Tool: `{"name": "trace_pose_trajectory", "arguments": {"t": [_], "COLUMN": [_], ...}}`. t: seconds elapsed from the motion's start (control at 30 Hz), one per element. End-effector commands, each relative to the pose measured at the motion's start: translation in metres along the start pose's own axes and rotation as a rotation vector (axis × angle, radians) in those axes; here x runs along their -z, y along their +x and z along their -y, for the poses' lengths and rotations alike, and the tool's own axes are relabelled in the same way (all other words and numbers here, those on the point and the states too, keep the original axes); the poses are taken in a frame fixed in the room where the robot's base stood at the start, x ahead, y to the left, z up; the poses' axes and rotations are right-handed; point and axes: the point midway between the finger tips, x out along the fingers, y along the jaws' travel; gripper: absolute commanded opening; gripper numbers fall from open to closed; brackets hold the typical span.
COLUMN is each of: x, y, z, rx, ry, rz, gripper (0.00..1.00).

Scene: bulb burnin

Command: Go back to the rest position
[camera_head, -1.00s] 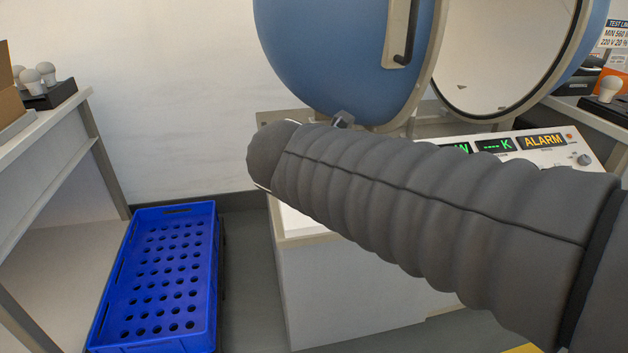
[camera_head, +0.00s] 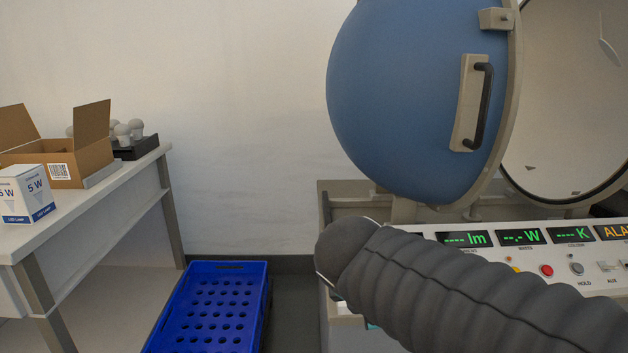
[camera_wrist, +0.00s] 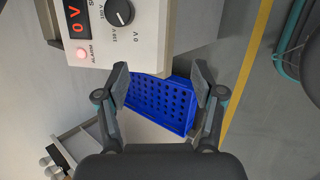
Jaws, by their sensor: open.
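My gripper (camera_wrist: 160,92) is open in the wrist view, its two fingers apart with nothing between them. Below and beyond the fingers, the blue crate (camera_wrist: 150,103) shows on the floor. In the head view my grey sleeved arm (camera_head: 470,295) reaches in from the lower right, in front of the test console. The gripper itself is hidden in the head view.
A blue sphere (camera_head: 420,95) with a handle stands open above the console panel (camera_head: 590,277). The blue crate (camera_head: 215,310) lies on the floor. On the left table (camera_head: 95,210) are an open carton (camera_head: 75,160), a 5 W box (camera_head: 25,195) and several bulbs (camera_head: 124,131).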

Motion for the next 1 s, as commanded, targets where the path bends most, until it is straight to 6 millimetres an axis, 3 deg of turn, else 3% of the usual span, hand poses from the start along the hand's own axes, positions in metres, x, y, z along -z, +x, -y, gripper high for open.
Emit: {"name": "trace_pose_trajectory", "arguments": {"t": [0.2, 0.5, 0.7, 1.0], "x": [0.001, -0.013, -0.032, -0.05], "y": [0.004, -0.002, -0.006, -0.009], "z": [0.056, 0.119, 0.137, 0.137], "rx": [0.157, 0.344, 0.344, 0.299], "ry": [0.627, 1.388, 1.568, 1.635], "rz": [-0.076, -0.099, -0.106, -0.09], "gripper": [0.68, 0.68, 0.68, 0.68]}}
